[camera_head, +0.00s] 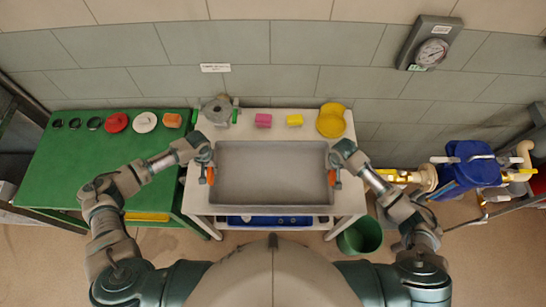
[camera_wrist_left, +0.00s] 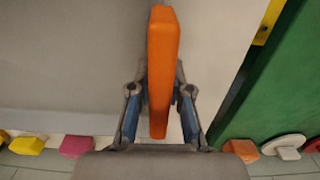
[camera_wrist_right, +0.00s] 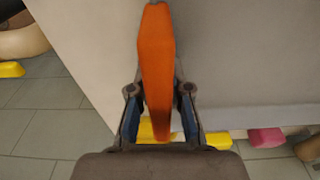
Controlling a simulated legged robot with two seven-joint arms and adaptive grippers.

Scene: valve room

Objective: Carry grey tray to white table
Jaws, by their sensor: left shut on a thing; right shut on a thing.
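The grey tray (camera_head: 270,178) is a wide shallow box with an orange handle at each end. In the head view it is level over the white table (camera_head: 195,195); I cannot tell whether it touches the top. My left gripper (camera_head: 209,172) is shut on the left orange handle, which fills the middle of the left wrist view (camera_wrist_left: 163,70). My right gripper (camera_head: 333,175) is shut on the right orange handle, also seen in the right wrist view (camera_wrist_right: 156,65). The tray hides much of the tabletop.
Along the table's back stand a grey metal part (camera_head: 218,108), a pink block (camera_head: 263,120), a yellow block (camera_head: 295,120) and a yellow round piece (camera_head: 331,120). A green table (camera_head: 90,165) is at left. A green bin (camera_head: 360,236) and blue valve (camera_head: 468,165) are at right.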

